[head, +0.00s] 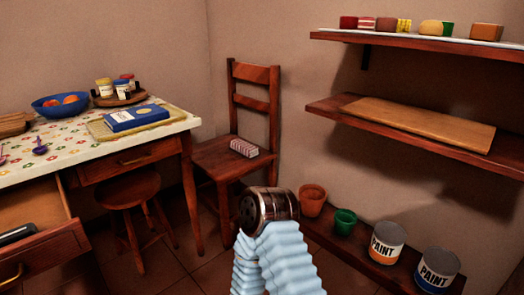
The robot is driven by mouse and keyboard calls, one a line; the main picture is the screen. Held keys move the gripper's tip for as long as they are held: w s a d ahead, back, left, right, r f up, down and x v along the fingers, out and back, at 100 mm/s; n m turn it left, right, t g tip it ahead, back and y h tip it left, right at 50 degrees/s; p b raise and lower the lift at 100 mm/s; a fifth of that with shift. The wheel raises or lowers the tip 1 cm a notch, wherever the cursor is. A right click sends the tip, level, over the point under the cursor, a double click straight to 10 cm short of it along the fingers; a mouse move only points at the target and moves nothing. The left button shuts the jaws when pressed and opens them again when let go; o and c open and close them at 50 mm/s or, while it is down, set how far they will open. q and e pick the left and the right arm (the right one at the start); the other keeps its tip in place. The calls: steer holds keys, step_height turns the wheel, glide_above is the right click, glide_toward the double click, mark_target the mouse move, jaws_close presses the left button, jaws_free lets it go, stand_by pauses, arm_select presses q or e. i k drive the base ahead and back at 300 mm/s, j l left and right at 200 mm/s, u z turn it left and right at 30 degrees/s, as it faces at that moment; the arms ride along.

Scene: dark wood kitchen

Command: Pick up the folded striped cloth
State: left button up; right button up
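The folded striped cloth (244,148), white with red stripes, lies on the seat of the wooden chair (210,152), toward the seat's right front edge. One of my arms, in a ribbed pale blue sleeve, rises from the bottom middle and ends in a dark metal joint. That joint is below and in front of the chair in the picture, apart from the cloth. I cannot tell which arm it is. No gripper fingers show, and nothing is seen touching the cloth.
A table (70,150) with an open drawer (35,235) stands left, a round stool (128,190) before it. A low shelf (350,248) with pots and paint cans runs along the right, under two wall shelves. Some tiled floor is clear between stool and low shelf.

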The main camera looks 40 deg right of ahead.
mark_target(248, 150)
steer(key=i+l+z, duration=0.1)
steer(key=z, duration=1.2)
steer(key=i+j, duration=0.25)
steer(key=i, duration=0.15)
steer(key=i+j, duration=0.3)
steer(key=i, duration=0.05)
